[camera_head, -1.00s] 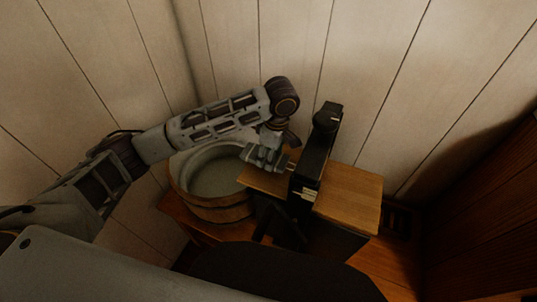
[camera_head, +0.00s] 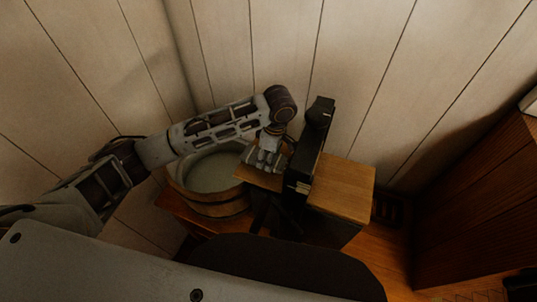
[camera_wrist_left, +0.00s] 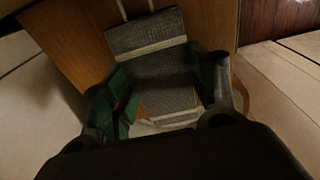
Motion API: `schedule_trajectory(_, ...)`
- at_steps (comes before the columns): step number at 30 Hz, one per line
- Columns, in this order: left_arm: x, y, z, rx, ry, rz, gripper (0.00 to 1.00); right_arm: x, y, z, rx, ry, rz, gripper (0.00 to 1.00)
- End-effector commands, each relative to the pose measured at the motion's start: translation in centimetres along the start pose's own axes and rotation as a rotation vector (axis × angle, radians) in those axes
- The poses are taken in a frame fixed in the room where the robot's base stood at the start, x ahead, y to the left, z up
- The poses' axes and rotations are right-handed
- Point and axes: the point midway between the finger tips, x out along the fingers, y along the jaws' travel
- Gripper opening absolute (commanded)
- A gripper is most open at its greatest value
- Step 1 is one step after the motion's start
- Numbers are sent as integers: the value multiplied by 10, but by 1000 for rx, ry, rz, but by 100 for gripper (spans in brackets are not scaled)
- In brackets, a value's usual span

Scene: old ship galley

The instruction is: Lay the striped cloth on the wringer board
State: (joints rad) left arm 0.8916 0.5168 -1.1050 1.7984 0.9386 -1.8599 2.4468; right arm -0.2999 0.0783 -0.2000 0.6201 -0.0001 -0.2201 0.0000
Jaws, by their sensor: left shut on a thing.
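The striped cloth (camera_wrist_left: 165,72), grey-green with pale stripes, shows between the fingers in the left wrist view. Part of it hangs over the wooden wringer board (camera_wrist_left: 68,38); I cannot tell how much of it touches the wood. In the head view the cloth is hidden by my gripper. My left gripper (camera_head: 264,164) is shut on the cloth, low over the left part of the wringer board (camera_head: 254,181), just left of the black wringer frame (camera_head: 307,155). My right gripper is out of view.
A round wooden tub (camera_head: 216,205) with a grey inside stands just left of the board, under my left arm. The board's right part (camera_head: 343,188) is bare, beyond the upright wringer. A dark wooden cabinet (camera_head: 480,205) stands at the right. Plank walls close the back.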

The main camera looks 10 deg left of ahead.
Motion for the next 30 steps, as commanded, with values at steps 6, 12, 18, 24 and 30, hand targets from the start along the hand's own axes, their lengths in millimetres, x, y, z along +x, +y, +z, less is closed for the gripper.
schedule_trajectory(6, 0, 0, 0, 0, 0, 0, 34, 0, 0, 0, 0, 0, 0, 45)
schedule_trajectory(12, 0, 0, 0, 0, 0, 0, 78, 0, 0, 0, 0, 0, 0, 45)
schedule_trajectory(18, 0, 0, 0, 0, 0, 0, 84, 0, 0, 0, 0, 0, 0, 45)
schedule_trajectory(24, 0, 0, 0, 0, 0, 0, 84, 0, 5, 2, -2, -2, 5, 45)
schedule_trajectory(30, -3, 0, -3, -1, 0, 1, 84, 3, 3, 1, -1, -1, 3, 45)
